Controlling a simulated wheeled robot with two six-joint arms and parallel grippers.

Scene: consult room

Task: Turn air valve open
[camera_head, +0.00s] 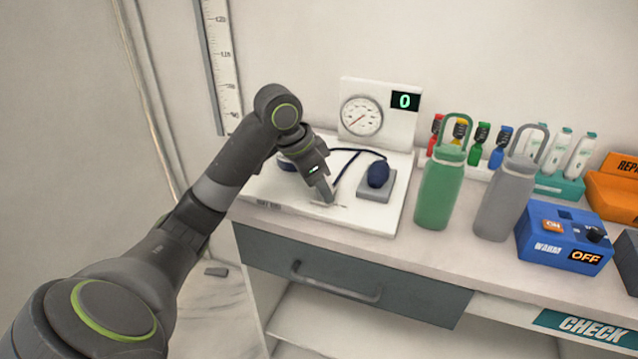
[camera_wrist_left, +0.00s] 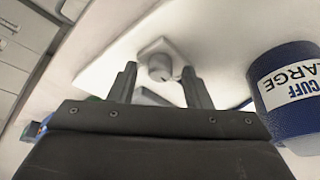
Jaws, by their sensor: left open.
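A light grey round knob (camera_wrist_left: 159,67), apparently the air valve, stands on a small pale square plate in the left wrist view. My left gripper (camera_head: 328,197) is open and angled down over the front of the white board (camera_head: 380,220). In the left wrist view its two fingers stand apart, with the knob between and beyond their tips; I cannot tell whether they touch it. In the head view the gripper hides most of the knob area. A dark blue bulb (camera_head: 378,174) rests on a grey block to the right. The round gauge (camera_head: 361,116) stands behind, beside a display (camera_head: 404,101) reading 0. My right gripper is not in view.
A blue cuff labelled CUFF LARGE (camera_wrist_left: 290,90) is close to the right finger in the wrist view. A green bottle (camera_head: 440,190) and a grey bottle (camera_head: 504,200) stand right of the board. A blue box (camera_head: 545,246) reads OFF. A drawer (camera_head: 400,298) is below.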

